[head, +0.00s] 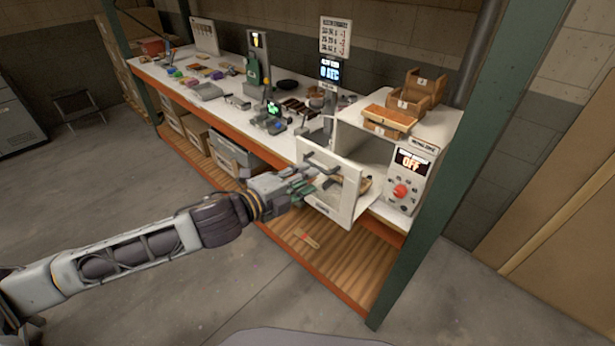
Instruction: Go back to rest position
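My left arm reaches in from the left, and its gripper (304,184) is in front of the open white door (335,205) of the furnace at the right end of the bench. The fingers are close to the door's outer face and its dark handle (322,161). They are small and overlap the door, so I cannot tell whether they touch it or how far apart they are. My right gripper is not in view.
The furnace's control panel (407,180) reads OFF and has a red knob. Wooden trays (405,103) sit on top of the furnace. The long white bench (225,108) carries small tools and colored pieces. A green post (440,190) stands at right. The floor (120,190) at left is mostly clear.

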